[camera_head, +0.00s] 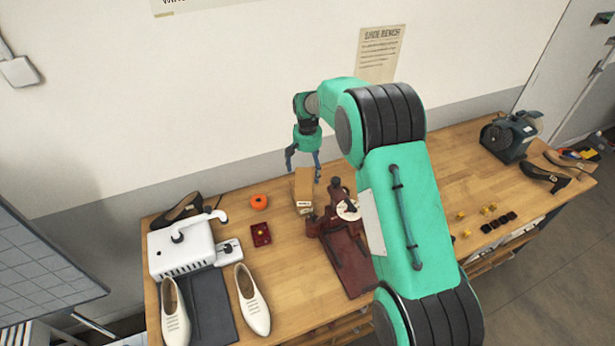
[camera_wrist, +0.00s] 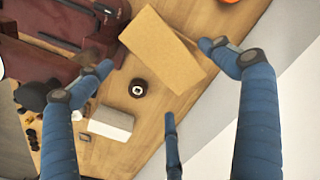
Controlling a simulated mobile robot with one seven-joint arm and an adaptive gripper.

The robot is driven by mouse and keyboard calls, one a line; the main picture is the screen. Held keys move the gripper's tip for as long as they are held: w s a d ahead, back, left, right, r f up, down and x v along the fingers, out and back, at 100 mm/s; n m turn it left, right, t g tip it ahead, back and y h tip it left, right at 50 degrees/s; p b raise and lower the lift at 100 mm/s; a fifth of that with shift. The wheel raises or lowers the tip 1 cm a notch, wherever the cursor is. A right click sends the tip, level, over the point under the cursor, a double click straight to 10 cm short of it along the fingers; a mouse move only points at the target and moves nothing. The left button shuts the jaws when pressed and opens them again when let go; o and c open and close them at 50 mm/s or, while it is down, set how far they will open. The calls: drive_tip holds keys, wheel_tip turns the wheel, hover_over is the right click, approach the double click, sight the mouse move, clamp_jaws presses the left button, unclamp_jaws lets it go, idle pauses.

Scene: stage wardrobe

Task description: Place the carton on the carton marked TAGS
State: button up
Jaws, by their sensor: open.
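A tan carton (camera_head: 304,186) stands on the bench against the back, with small print on its front end that I cannot read. It also shows in the wrist view as a plain brown box (camera_wrist: 160,48). I cannot tell whether it is one carton or one on another, nor which bears TAGS. My gripper (camera_head: 304,176) is above and behind it, fingers spread and empty. In the wrist view the fingertips (camera_wrist: 155,62) lie around the carton's outline, with no clear contact. A pale grey-and-white box (camera_wrist: 110,123) also lies on the bench there, its marking unseen.
A dark red machine (camera_head: 347,250) stands close to the carton's right. An orange roll (camera_head: 259,201) and a red tray (camera_head: 261,234) lie to its left. A black spool (camera_wrist: 138,88) is near the carton.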

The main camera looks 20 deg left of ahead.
drive_tip(key=shift+r, duration=0.75)
idle(0.4)
